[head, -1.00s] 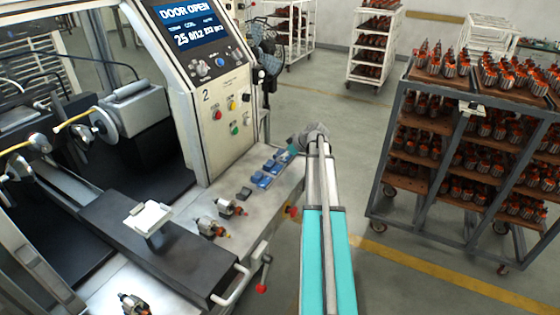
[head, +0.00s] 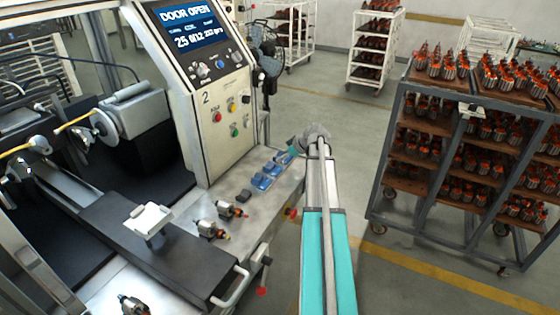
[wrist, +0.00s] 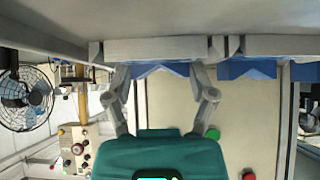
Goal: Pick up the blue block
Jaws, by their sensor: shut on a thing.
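Several blue blocks (head: 263,179) sit in a row on the metal ledge in front of the control panel. My gripper (head: 291,153) is at the far end of this row, low over the ledge. In the wrist view, my gripper (wrist: 162,76) has one finger on each side of a blue block (wrist: 158,69) with a grey upper part, and is shut on it. The block appears to be at the ledge; I cannot tell whether it is clear of the surface. A second blue block (wrist: 248,69) is close on the right, outside the fingers.
A dark grey block (head: 244,195) and copper-wound armatures (head: 211,229) lie nearer on the ledge. The control panel (head: 222,110) rises to the left of my gripper. An armature rack (head: 470,150) stands to the right, with open floor between.

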